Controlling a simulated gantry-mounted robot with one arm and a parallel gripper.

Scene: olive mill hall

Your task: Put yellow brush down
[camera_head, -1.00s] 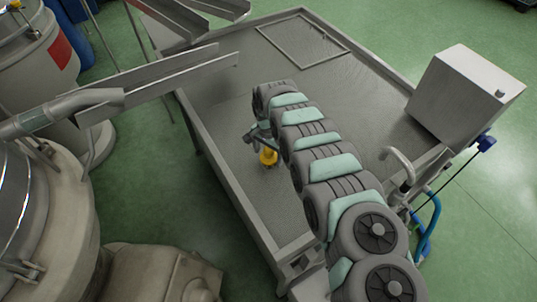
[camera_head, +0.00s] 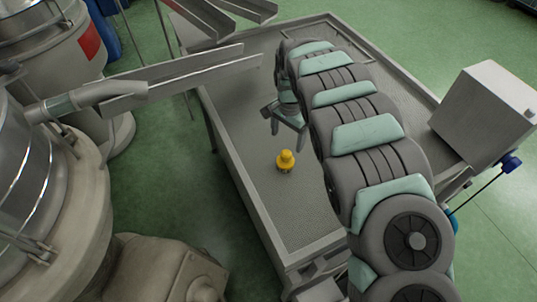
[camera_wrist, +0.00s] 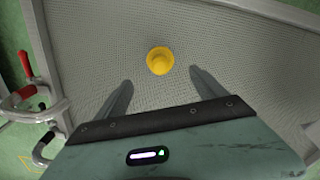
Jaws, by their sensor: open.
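The yellow brush (camera_head: 286,160) stands upright on the mesh surface of the metal table (camera_head: 262,214), with a darker lower part under its yellow top. In the wrist view the yellow brush (camera_wrist: 160,60) is seen from above, beyond and between my fingertips, with nothing touching it. My gripper (camera_head: 287,127) is above the table, behind the brush in the head view and apart from it. In the wrist view my gripper (camera_wrist: 160,78) shows two spread fingers with nothing between them.
A metal chute (camera_head: 175,75) reaches over the table's left edge. A grey box (camera_head: 484,108) stands at the right edge. In the wrist view, red- and black-handled valves (camera_wrist: 25,92) sit outside the left rim. The mesh around the brush is clear.

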